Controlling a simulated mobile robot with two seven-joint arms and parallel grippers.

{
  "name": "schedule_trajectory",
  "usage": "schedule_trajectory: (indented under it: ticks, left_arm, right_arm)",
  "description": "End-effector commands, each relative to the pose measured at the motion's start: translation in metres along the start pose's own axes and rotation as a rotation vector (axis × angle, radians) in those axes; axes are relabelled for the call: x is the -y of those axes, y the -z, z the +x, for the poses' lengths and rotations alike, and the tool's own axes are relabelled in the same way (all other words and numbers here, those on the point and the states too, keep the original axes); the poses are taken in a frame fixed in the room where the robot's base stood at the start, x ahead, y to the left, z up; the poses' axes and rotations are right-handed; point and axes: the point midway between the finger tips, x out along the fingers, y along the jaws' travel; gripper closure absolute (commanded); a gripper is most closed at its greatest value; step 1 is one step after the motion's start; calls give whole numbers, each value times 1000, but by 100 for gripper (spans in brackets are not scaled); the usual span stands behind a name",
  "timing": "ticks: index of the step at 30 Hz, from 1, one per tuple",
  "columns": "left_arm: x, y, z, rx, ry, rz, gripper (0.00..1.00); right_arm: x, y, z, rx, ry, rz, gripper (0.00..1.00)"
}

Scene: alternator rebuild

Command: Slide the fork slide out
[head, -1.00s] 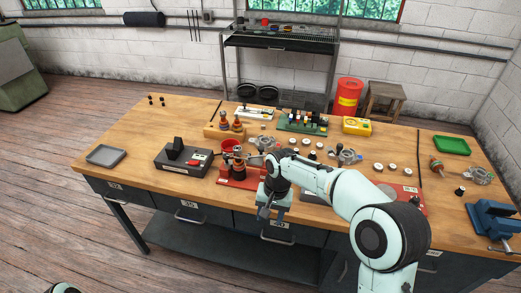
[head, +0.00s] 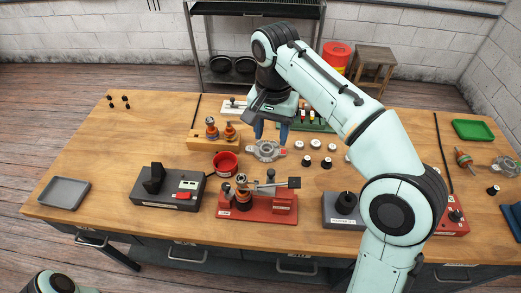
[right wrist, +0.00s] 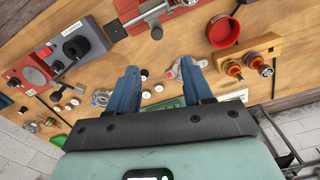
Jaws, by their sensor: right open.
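The red fixture (head: 257,208) stands near the front middle of the bench, with a copper-and-dark rotor (head: 243,198) upright on its left part. A grey metal slide (head: 268,185) with a dark end block (head: 294,183) runs across its top; I take this to be the fork slide. How far it engages the rotor is too small to tell. My right gripper (head: 271,131) is open and empty, pointing down above the bench behind the fixture, near a metal housing (head: 266,151). In the right wrist view, the fixture (right wrist: 165,12) lies beyond the open fingers (right wrist: 161,88). My left gripper is out of view.
A red bowl (head: 226,165) sits behind the fixture. A dark box with a red switch (head: 168,190) stands left, and a grey block with a black knob (head: 343,210) right. A wooden stand (head: 214,138) is behind. Bench at far left is mostly clear.

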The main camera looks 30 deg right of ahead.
Motion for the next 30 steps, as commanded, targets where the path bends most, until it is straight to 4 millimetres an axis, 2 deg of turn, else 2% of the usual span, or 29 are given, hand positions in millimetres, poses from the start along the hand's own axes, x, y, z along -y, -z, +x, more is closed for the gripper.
schedule_trajectory:
  ticks: [5, 18, 24, 30]
  left_arm:
    - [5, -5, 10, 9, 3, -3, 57]
    - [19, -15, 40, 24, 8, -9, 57]
    - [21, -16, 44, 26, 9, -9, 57]
    - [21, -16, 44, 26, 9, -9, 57]
  right_arm:
    - [-1, -1, 20, 3, -3, 1, 50]
    - [-1, -1, 108, 3, -3, -1, 50]
    - [0, 0, 129, 1, -1, -1, 50]
    - [0, 0, 134, 1, 0, 0, 50]
